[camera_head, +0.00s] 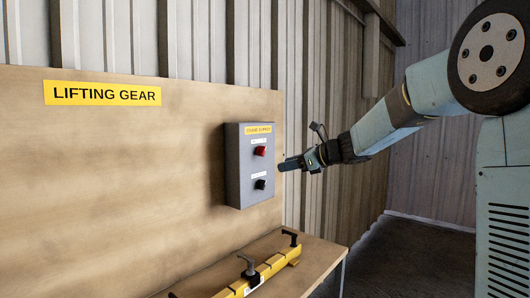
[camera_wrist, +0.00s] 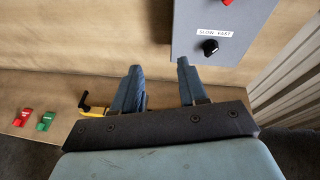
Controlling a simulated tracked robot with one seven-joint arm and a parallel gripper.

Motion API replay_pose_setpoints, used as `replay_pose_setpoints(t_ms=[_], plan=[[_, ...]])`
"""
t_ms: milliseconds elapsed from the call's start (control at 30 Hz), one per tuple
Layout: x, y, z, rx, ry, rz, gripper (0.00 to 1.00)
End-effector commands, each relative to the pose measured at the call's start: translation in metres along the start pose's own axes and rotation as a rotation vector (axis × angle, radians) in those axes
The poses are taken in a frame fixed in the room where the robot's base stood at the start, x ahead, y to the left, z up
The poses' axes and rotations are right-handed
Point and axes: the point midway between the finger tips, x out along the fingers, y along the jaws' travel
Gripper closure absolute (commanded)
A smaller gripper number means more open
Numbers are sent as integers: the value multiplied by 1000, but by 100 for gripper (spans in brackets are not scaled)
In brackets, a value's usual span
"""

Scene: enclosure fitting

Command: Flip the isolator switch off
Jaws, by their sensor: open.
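A grey switch box (camera_head: 236,190) with a yellow label is mounted on the wooden board. It carries a red rotary switch (camera_head: 260,151) above a black rotary knob (camera_head: 260,184). In the wrist view the black knob (camera_wrist: 210,47) sits under a white label, and the red switch (camera_wrist: 227,2) is cut off at the top edge. My gripper (camera_head: 281,165) is in front of the box, near its right side. In the wrist view my gripper (camera_wrist: 158,68) is open and empty, its fingers below and left of the black knob, apart from it.
A yellow bar (camera_head: 262,275) with black handles lies on the wooden bench (camera_head: 323,257) below the box. Red (camera_wrist: 22,117) and green (camera_wrist: 46,121) items lie on the bench at left. A "LIFTING GEAR" sign (camera_head: 103,93) is on the board. Open floor (camera_head: 425,255) lies to the right.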

Motion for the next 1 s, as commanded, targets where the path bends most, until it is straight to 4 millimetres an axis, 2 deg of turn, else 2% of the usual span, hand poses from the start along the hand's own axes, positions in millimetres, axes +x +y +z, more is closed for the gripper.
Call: replay_pose_setpoints(t_ms=[33, 200, 300, 400, 667, 1000], plan=[[9, -20, 0, 101, -48, -14, 57], [28, -76, 5, 424, -209, -48, 57], [34, -100, 5, 560, -280, -57, 57], [37, -116, 4, 647, -327, -62, 57], [50, -128, 8, 701, -357, -62, 57], [104, -137, 25, 697, -355, -61, 57]])
